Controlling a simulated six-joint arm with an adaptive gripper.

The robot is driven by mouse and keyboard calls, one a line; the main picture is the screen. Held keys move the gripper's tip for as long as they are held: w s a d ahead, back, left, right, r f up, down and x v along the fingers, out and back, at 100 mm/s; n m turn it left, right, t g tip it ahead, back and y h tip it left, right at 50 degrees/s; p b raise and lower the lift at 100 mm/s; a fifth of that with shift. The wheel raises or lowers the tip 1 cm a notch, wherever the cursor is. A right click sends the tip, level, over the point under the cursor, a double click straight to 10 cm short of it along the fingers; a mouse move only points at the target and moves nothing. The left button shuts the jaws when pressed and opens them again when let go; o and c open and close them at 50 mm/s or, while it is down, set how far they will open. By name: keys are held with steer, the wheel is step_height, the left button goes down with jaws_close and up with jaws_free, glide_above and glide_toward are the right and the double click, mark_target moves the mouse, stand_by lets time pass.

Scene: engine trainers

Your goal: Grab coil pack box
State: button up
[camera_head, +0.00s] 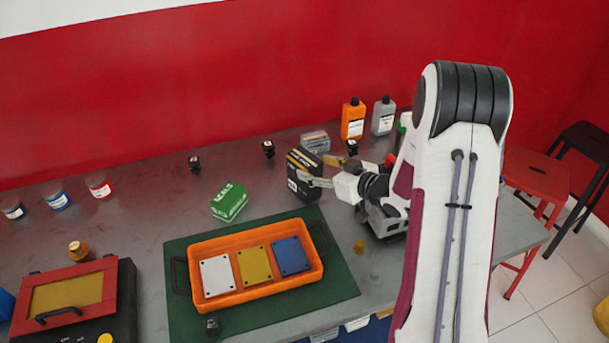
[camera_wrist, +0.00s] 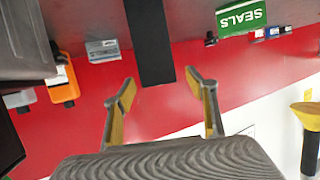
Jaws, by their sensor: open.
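A black box with a yellow band and a pale label, which looks like the coil pack box (camera_head: 300,166), stands on the grey bench near the back; its print is too small to read. In the wrist view a plain black face of the box (camera_wrist: 150,40) lies ahead, between the lines of my fingers. My gripper (camera_head: 318,182) is at the box's right side in the head view. In the wrist view my gripper (camera_wrist: 161,86) is open, with its fingertips apart on either side of the box's near end. I cannot tell whether either finger touches it.
A green SEALS box (camera_head: 229,202) lies left of the black box. A grey box (camera_head: 315,141) and orange bottle (camera_head: 353,119) stand behind. An orange tray (camera_head: 207,297) with coloured plates sits in front on a green mat (camera_head: 338,284). The bench's left-middle area is fairly clear.

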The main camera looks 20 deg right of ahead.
mark_target(305, 161)
steer(key=shift+w+a+f, duration=0.1)
steer(key=shift+w+a, duration=0.05)
steer(key=shift+w, duration=0.2)
steer(key=shift+r+x, duration=0.2)
steer(key=shift+x, duration=2.4)
steer(key=shift+w, duration=0.1)
jaws_close()
